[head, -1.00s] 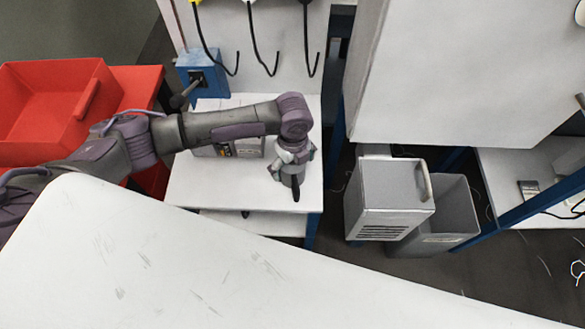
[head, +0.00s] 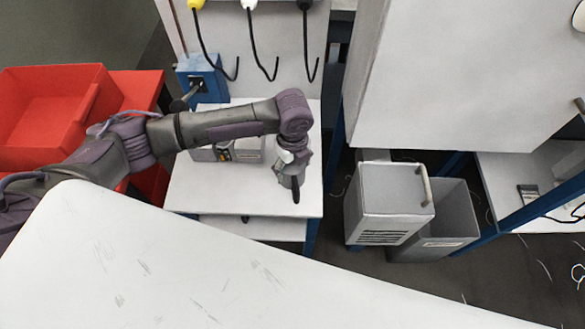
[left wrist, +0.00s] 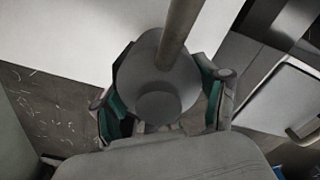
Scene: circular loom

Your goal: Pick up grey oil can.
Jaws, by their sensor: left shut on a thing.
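The grey oil can shows in the left wrist view (left wrist: 150,70) as a round grey body with a long spout running up out of the picture. My left gripper (left wrist: 165,92) has its teal-padded fingers pressed on both sides of the can. In the head view my left gripper (head: 291,166) is over the front right part of the white workbench top (head: 240,195), shut on the can. Most of the can is hidden there by the gripper. Whether it rests on the bench or is lifted I cannot tell. My right gripper is not in view.
A grey box device (head: 238,150) stands on the bench behind my left arm. A red bin (head: 50,115) is at the left. Grey containers (head: 392,195) stand on the floor right of the bench. A large white surface (head: 200,260) fills the foreground.

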